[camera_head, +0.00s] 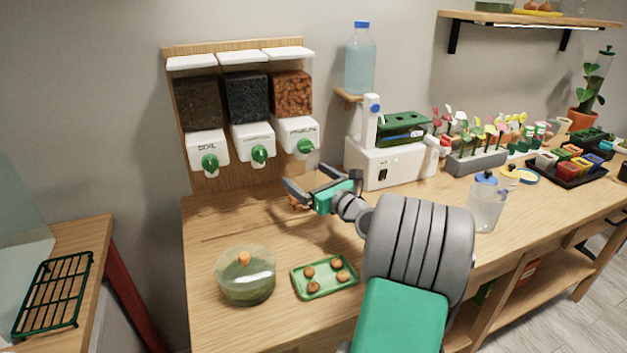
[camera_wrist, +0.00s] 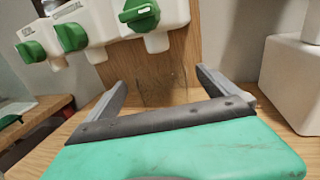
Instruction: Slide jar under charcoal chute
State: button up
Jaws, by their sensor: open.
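Three white dispensers with green knobs hang on a wooden wall panel. The middle one, with black filling, looks like the charcoal chute (camera_head: 259,151); its knob shows in the wrist view (camera_wrist: 70,37). My gripper (camera_head: 306,188) is open, low over the bench before the right-hand dispenser. In the wrist view its fingers (camera_wrist: 162,82) are spread with the wood panel behind. A faint mark shows between them; I cannot tell what it is.
A green tray (camera_head: 324,287) with several small brown balls lies right of the glass jar. A white machine (camera_head: 390,164) stands right of the dispensers. A lidded clear jar (camera_head: 485,207) stands further right. Bench below the left and middle dispensers is clear.

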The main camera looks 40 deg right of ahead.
aim_at(297, 168)
jog(key=w, duration=0.5)
jog(key=shift+w, duration=0.4)
jog(key=c, duration=1.9)
jog(key=shift+w+a+p, duration=0.45)
jog(key=shift+a+p, duration=0.55)
jog(key=shift+a, duration=0.8)
jog(key=shift+w+a+p, duration=0.5)
jog(key=shift+a+p, duration=0.45)
jog(key=shift+a, duration=0.85)
jog(key=shift+w+a+p, duration=0.45)
jog(key=shift+a+p, duration=0.55)
jog(key=shift+a, duration=0.8)
jog(key=shift+c, duration=0.2)
jog(key=o, duration=1.9)
jog(key=shift+o, duration=0.2)
